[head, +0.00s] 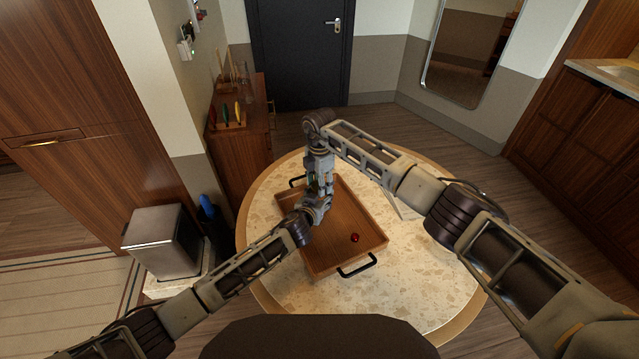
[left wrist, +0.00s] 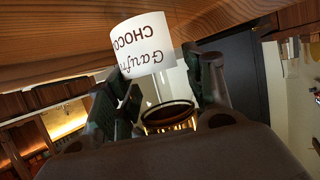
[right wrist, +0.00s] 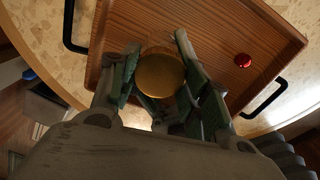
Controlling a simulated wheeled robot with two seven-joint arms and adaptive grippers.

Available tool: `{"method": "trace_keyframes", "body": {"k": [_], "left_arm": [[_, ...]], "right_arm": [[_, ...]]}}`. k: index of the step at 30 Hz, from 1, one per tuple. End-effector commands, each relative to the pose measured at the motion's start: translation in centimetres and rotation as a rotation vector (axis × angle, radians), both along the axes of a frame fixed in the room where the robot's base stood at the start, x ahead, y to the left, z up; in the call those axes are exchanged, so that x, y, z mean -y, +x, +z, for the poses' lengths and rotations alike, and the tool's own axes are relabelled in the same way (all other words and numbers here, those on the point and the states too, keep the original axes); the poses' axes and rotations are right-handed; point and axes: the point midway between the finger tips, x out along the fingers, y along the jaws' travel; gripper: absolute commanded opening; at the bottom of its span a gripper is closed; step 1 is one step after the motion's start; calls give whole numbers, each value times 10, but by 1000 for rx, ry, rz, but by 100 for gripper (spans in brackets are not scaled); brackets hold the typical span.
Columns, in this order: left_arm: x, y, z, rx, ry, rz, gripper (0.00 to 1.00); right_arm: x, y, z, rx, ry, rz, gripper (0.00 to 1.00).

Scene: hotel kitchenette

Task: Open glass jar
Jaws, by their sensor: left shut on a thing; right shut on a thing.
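The glass jar shows in the left wrist view, upside down in the picture, with a white label (left wrist: 140,45) reading "Gaufr… CHOCO". My left gripper (left wrist: 160,85) is shut on the jar, a finger on each side. The round gold lid (right wrist: 160,74) shows from above in the right wrist view. My right gripper (right wrist: 158,85) is shut on the lid, fingers at both sides. In the head view my left gripper (head: 316,203) is low over the tray and my right gripper (head: 320,168) comes down above it. They hide most of the jar there. I cannot tell whether the lid is loose.
The wooden tray (head: 330,262) with black handles lies on the round speckled table (head: 420,290). A small red round thing (head: 355,238) is in the tray, also in the right wrist view (right wrist: 243,60). A flat pale object (head: 402,205) lies right of the tray. The table's right front is clear.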

Motion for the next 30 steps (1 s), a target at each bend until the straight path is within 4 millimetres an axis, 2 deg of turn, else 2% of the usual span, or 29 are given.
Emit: {"method": "trace_keyframes", "body": {"k": [13,24,25,30], "left_arm": [[1,-1,-1,-1,0,-1,0],[1,-1,-1,-1,0,-1,0],[1,-1,-1,-1,0,-1,0],[0,0,-1,-1,0,-1,0]], "right_arm": [[0,0,1,1,0,251,18],[0,0,0,1,1,284,18],[0,0,0,1,0,283,49],[0,0,0,1,1,283,68]]}}
